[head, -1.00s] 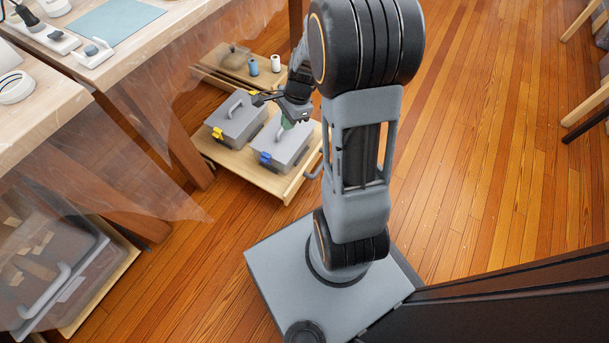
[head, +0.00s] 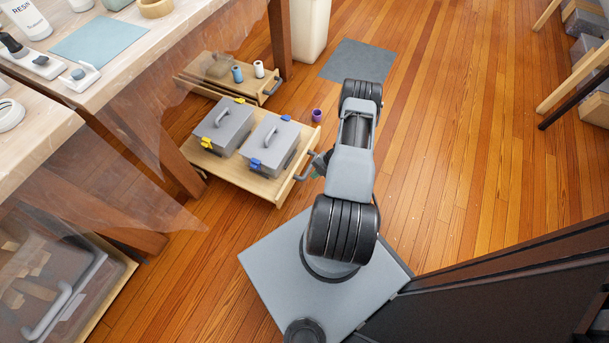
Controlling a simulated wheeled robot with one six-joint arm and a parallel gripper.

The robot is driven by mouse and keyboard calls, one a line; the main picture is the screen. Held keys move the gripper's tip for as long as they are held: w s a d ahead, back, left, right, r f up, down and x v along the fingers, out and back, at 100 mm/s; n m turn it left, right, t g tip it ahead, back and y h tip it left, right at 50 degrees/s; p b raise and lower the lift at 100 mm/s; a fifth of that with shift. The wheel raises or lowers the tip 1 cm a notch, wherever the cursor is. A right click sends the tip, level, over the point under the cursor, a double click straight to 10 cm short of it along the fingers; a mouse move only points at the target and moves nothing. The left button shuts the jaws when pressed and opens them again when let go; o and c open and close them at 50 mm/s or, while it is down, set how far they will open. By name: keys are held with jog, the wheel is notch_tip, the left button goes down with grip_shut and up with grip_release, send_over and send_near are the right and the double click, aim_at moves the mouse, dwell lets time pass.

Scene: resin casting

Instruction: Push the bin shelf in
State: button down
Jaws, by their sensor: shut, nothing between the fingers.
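The bin shelf (head: 262,186) is a light wooden pull-out board standing out from under the workbench, low over the floor. It carries two grey lidded bins, the left one (head: 221,128) with yellow clips and the right one (head: 270,145) with blue clips. A grey bar handle (head: 306,167) is on its front edge. My gripper (head: 319,166) is low in front of that edge, close beside the handle, mostly hidden by my arm. It holds nothing; whether it touches the handle or the shelf edge I cannot tell.
Behind is another pulled-out shelf (head: 254,92) with a blue and a white spool. A small purple cup (head: 317,115) is near the bin shelf's far corner. A pale waste bin (head: 310,25) and grey mat (head: 358,60) lie farther back. The floor right of my arm is clear.

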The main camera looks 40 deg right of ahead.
aim_at(288, 185)
jog(key=shift+w+a+f+b, duration=0.7)
jog(key=shift+w+a+f, duration=0.25)
jog(key=shift+a+f, duration=0.25)
jog(key=shift+w+a+f+b, duration=0.65)
jog(key=shift+w+a+f, duration=0.25)
jog(key=shift+a+f, duration=0.3)
jog(key=shift+w+a+f+b, duration=0.7)
jog(key=shift+w+a+f, duration=0.25)
jog(key=shift+a+f, duration=0.25)
jog(key=shift+d, duration=0.1)
